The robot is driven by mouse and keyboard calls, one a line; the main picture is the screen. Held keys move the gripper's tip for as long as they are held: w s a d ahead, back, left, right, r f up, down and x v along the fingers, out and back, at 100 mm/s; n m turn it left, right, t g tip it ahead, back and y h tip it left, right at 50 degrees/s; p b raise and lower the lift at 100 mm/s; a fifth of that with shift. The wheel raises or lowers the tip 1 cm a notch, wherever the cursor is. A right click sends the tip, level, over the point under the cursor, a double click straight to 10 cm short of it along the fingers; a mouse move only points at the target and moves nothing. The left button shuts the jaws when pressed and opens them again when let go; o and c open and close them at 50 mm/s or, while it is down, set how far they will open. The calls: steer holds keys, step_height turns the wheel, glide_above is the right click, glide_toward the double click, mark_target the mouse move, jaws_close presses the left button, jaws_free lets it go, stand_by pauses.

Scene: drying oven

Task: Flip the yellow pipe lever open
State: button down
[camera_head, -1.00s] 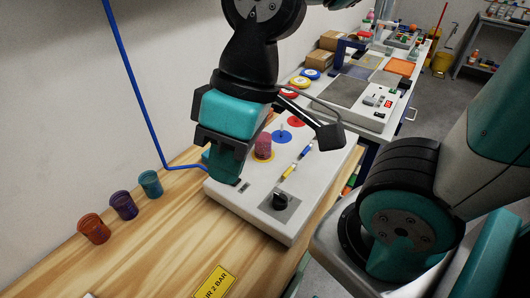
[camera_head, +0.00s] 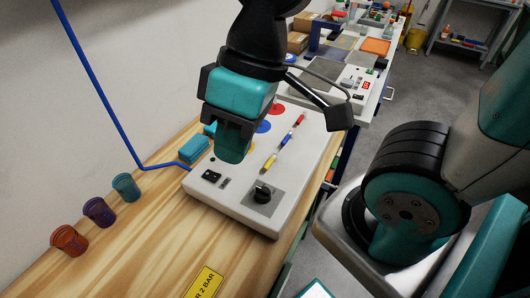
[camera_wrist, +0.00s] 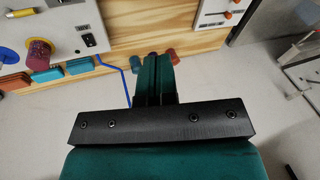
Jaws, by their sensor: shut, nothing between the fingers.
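I cannot make out a yellow pipe lever in either view. A thin blue pipe (camera_head: 92,80) runs down the wall and bends along the bench to the white control panel (camera_head: 228,205). My gripper (camera_head: 232,155) hangs over the panel in the head view, fingers pointing down and closed together, holding nothing. Its teal fingers also show shut in the wrist view (camera_wrist: 156,75), with the blue pipe (camera_wrist: 127,80) beside them. The fingers hide part of the panel's far left area.
Orange (camera_head: 69,240), purple (camera_head: 98,212) and teal (camera_head: 126,187) cups stand left on the wooden bench. Teal blocks (camera_head: 195,149) lie by the panel's left edge. A black knob (camera_head: 263,192) rises from the panel. A yellow pressure label (camera_head: 205,284) lies in front. Bare wood (camera_head: 150,245) is clear.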

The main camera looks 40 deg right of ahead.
steer(key=m+g+h+b, duration=0.3)
steer(key=g+h, duration=0.1)
steer(key=h, duration=0.2)
glide_toward(271, 161)
steer(key=w+a+r, duration=0.2)
steer(key=shift+w+a+f, duration=0.1)
steer(key=shift+w+f, duration=0.1)
steer(key=p+x, duration=0.2)
steer(key=x, duration=0.8)
steer(key=shift+a+n, duration=0.15)
steer(key=shift+n, duration=0.25)
steer(key=shift+s, duration=0.1)
steer(key=shift+s+n, duration=0.1)
steer(key=shift+n, duration=0.5)
